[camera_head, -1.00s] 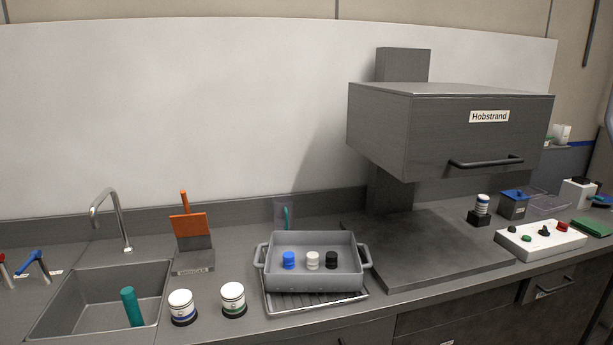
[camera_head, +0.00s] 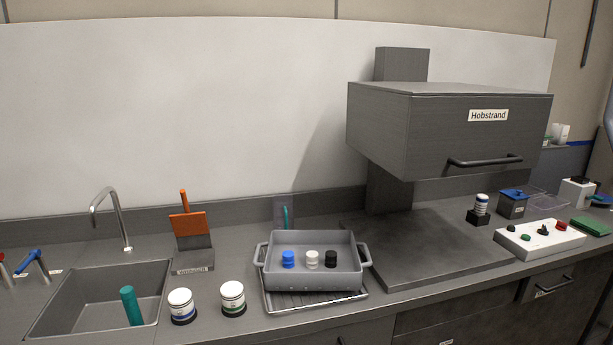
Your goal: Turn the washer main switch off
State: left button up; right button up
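The washer (camera_head: 450,130) is a grey hood-type box labelled Hobstrand, raised above its dark base on the counter. A white control panel (camera_head: 560,243) lies on the counter to the right of the washer. It carries two green buttons (camera_head: 525,237), a dark rotary switch (camera_head: 543,230) and a red button (camera_head: 561,226). Which way the dark switch is turned is too small to tell. Neither of my grippers is in view.
A grey tray (camera_head: 312,279) holding blue, white and black bottles stands on a wire rack (camera_head: 283,305) left of the washer. A sink (camera_head: 65,290) with a teal cylinder (camera_head: 131,306) is at the left. Two white jars (camera_head: 181,303) stand near the front edge.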

aim_at(561, 225)
jog(key=z, duration=1.35)
jog(key=i+l, duration=1)
jog(key=i, duration=0.2)
jog(key=i+j+u, duration=0.05)
